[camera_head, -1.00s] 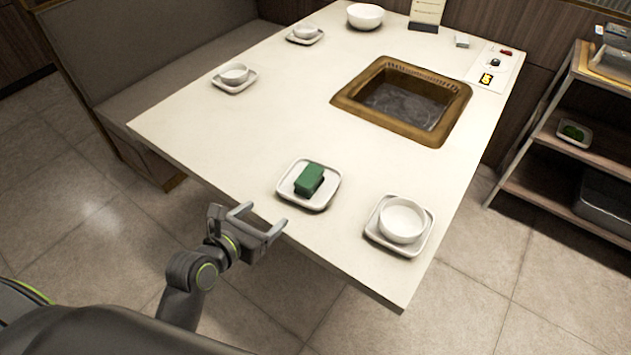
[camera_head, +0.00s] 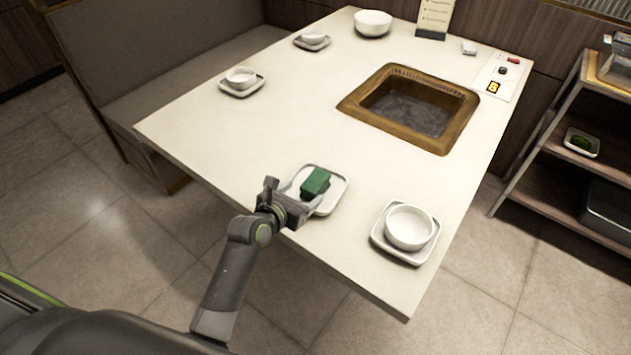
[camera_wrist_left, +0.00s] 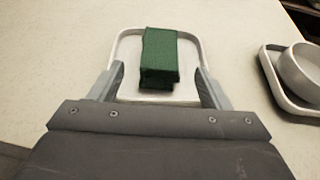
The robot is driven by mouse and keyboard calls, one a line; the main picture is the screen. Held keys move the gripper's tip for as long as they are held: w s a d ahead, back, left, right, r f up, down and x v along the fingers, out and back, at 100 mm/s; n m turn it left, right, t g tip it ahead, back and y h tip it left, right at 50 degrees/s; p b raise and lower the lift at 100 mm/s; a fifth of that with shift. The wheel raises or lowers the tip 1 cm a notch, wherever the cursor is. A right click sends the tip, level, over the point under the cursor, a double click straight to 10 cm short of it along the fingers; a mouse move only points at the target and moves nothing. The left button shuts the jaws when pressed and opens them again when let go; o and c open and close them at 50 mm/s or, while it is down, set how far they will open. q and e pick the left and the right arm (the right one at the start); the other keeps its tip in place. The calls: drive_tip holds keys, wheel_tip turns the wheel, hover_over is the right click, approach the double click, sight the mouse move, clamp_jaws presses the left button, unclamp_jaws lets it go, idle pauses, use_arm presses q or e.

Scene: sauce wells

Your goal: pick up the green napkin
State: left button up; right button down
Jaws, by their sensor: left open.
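The green napkin (camera_head: 315,182) is a folded dark green block lying on a small white square plate (camera_head: 334,196) near the table's front edge. My left gripper (camera_head: 298,192) is open at the near side of the plate. In the left wrist view the napkin (camera_wrist_left: 160,56) lies ahead between the two spread fingers (camera_wrist_left: 160,90), its near end about level with the fingertips. Whether the fingers touch the plate (camera_wrist_left: 126,50) cannot be told. My right gripper is not in view.
A white bowl on a square plate (camera_head: 378,240) stands to the right of the napkin's plate. A brass-framed sunken well (camera_head: 441,146) is set in the table (camera_head: 240,140) behind. More bowls stand at the far left. A shelf rack (camera_head: 535,190) is at the right.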

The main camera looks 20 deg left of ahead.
sight(310, 186)
use_arm(q)
drive_tip(key=x, duration=0.3)
drive_tip(key=shift+w, duration=0.2)
drive_tip(key=c, duration=1.1)
